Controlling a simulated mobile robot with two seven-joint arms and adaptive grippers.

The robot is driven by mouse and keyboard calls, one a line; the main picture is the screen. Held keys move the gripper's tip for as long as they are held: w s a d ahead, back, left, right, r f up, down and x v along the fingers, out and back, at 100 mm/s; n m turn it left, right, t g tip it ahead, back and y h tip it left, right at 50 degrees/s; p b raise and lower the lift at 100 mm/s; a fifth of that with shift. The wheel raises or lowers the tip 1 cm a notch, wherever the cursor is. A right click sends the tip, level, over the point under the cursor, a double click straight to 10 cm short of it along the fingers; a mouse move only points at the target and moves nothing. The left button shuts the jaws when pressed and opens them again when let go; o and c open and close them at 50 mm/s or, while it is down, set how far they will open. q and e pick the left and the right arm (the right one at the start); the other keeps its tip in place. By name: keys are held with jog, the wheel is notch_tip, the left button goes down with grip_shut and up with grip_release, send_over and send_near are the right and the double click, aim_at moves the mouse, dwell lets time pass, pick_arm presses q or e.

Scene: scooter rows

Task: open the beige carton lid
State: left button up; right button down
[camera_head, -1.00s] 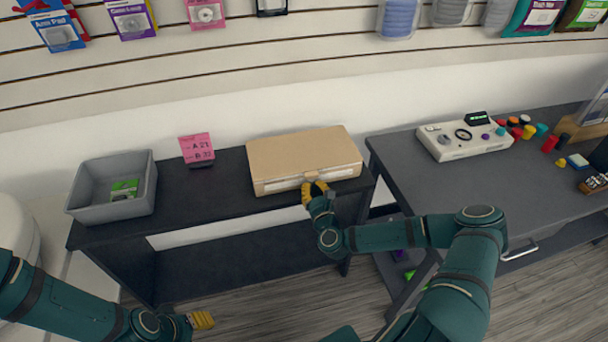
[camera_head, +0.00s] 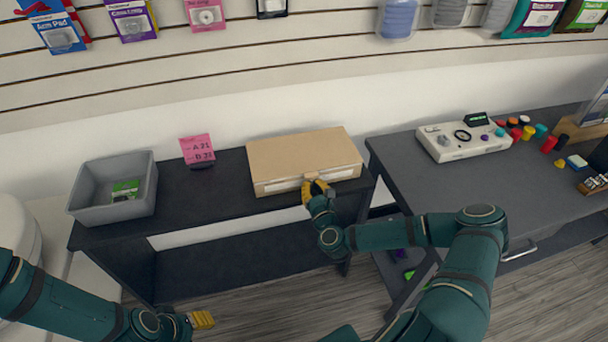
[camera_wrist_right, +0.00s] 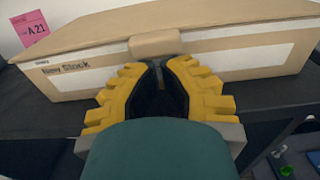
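The beige carton (camera_head: 300,155) sits on the dark table, and its lid (camera_head: 295,150) lies flat and closed. A beige tab (camera_head: 311,177) is at the lid's front edge; it shows large in the right wrist view (camera_wrist_right: 155,44). My right gripper (camera_head: 317,186), with yellow fingers, is at the carton's front, just below the tab. In the right wrist view its fingertips (camera_wrist_right: 160,65) are drawn close together under the tab. Contact with the tab is unclear. My left gripper (camera_head: 205,320) is low at the left, away from the carton, its finger gap not visible.
A grey bin (camera_head: 85,203) with a green item and a pink note (camera_head: 197,149) stand left of the carton. A grey desk (camera_head: 420,175) at the right holds a control panel (camera_head: 463,140) and several coloured caps. The table between note and carton is clear.

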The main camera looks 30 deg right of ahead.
jog(key=shift+r+p, duration=0.45)
jog(key=shift+r, duration=0.3)
notch_tip(320, 180, up, 5)
jog(key=p, duration=0.3)
jog(key=shift+w+f, duration=0.15)
dwell(0.5)
jog(key=shift+w+d+r+p, duration=0.15)
jog(key=shift+r+p, duration=0.35)
jog(key=shift+r, duration=0.3)
jog(key=shift+w+a+r+p, duration=0.1)
jog(key=shift+w+r+p, duration=0.1)
jog(key=shift+r+p, duration=0.5)
jog(key=shift+w+d+r+p, duration=0.15)
jog(key=shift+r+p, duration=0.2)
jog(key=shift+r, duration=0.7)
